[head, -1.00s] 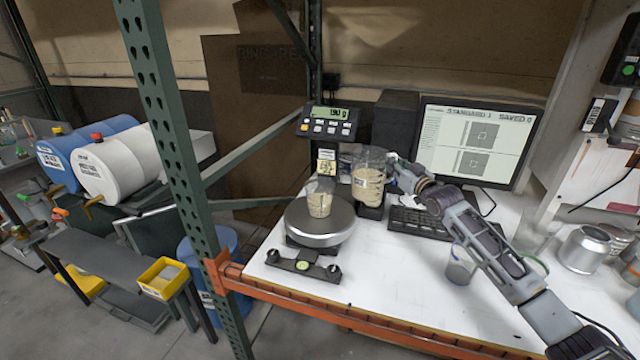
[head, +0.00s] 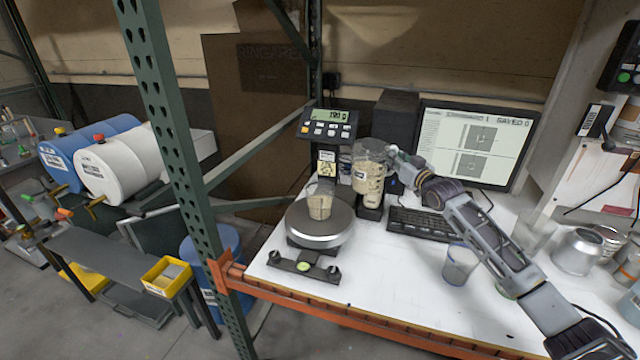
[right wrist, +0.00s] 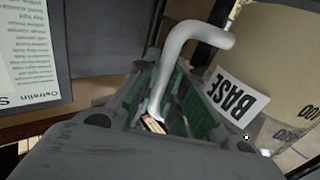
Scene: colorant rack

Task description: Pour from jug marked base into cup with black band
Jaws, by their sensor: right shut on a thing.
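The jug marked base (head: 369,182) is clear with a white label and holds pale cream liquid. It is in the air just right of and above the scale, tipped a little to the left. My right gripper (head: 394,157) is shut on its handle. The right wrist view shows the BASE label (right wrist: 238,96) and the pale handle (right wrist: 185,50) between my fingers (right wrist: 155,118). A small clear cup (head: 320,206) with cream content stands upright on the round scale plate (head: 322,232). I cannot make out a black band on it. No stream shows. My left gripper is out of view.
The scale display (head: 328,124) stands behind the plate. A monitor (head: 475,145) and keyboard (head: 420,224) are behind my right arm. Another clear cup (head: 459,265) stands near my forearm. Metal cans (head: 578,250) are at the right. The white bench front is mostly clear.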

